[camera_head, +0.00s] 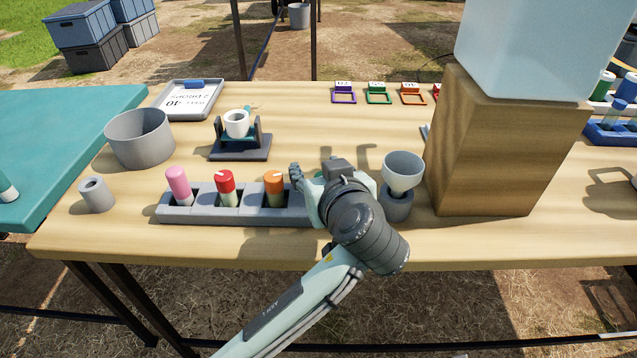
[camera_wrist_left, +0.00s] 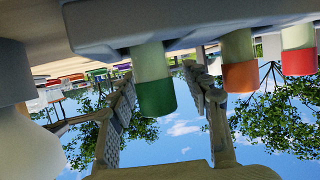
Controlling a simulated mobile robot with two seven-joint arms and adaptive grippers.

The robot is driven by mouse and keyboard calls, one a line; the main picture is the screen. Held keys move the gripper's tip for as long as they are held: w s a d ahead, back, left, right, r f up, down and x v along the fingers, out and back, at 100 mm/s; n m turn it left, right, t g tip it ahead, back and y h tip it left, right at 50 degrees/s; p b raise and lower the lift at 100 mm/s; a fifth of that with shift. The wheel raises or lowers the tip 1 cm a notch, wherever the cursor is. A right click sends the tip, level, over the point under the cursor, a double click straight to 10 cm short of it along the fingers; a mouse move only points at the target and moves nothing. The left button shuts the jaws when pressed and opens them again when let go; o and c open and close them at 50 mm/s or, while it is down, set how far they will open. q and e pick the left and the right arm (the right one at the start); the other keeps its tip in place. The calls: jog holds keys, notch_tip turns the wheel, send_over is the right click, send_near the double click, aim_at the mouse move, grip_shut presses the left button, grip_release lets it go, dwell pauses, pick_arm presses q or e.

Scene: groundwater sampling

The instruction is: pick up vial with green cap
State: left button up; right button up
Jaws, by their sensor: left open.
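The vial with the green cap (camera_wrist_left: 156,96) stands in the grey rack in the wrist view, which shows the scene upside down. In the head view my gripper and wrist hide this vial at the right end of the rack (camera_head: 190,214). My left gripper (camera_head: 312,182) is open there. In the wrist view its two fingers (camera_wrist_left: 162,84) stand apart on either side of the green cap, with visible gaps. My right gripper is not in view.
Pink (camera_head: 178,183), red (camera_head: 225,187) and orange (camera_head: 274,187) capped vials stand left of the gripper in the rack. A grey funnel on a holder (camera_head: 402,172) is close on the right, before a wooden block (camera_head: 487,150). A grey bowl (camera_head: 140,138) stands left.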

pick_arm(q)
jog(key=shift+s+r, duration=0.1)
jog(key=shift+c, duration=0.7)
grip_shut()
jog(key=shift+r, duration=0.1)
